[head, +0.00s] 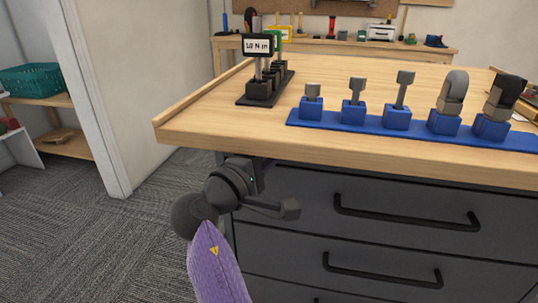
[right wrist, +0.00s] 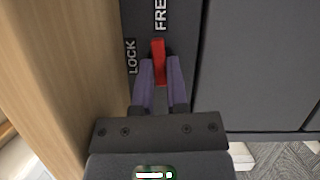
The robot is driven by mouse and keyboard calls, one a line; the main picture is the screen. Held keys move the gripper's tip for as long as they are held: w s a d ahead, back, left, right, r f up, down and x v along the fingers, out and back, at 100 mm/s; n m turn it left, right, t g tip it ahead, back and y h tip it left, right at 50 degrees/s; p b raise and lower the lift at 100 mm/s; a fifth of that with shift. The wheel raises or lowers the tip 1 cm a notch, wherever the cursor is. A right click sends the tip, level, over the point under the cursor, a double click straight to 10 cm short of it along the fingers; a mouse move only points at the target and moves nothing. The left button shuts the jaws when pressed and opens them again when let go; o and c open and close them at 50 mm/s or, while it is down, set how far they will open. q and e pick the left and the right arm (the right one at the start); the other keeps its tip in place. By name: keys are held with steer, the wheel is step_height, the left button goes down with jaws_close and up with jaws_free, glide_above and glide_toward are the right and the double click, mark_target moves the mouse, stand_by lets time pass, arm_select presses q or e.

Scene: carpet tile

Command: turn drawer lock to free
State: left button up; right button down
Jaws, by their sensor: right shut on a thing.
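A red lock lever (right wrist: 158,48) is on the dark cabinet front in the right wrist view. Its upper end points up the picture toward the word FREE (right wrist: 160,15). The word LOCK (right wrist: 131,57) stands to its left. My right gripper (right wrist: 159,68) is shut on the lever, with one purple finger on each side. The fingers hide part of the lever and its pivot. In the head view my right wrist is at the left end of the cabinet front, under the worktop edge; the lever and fingertips cannot be made out there. My left gripper is in neither view.
The cabinet has dark drawers with black bar handles (head: 405,213). On the wooden worktop (head: 215,125) stand a blue rack (head: 300,119) of tool pieces and a black rack with a "10 N m" sign (head: 257,46). Carpet floor (head: 60,215) is clear to the left.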

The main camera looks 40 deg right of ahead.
stand_by(0.3)
steer(key=c, duration=0.6)
jaws_free()
steer(key=shift+c, duration=0.2)
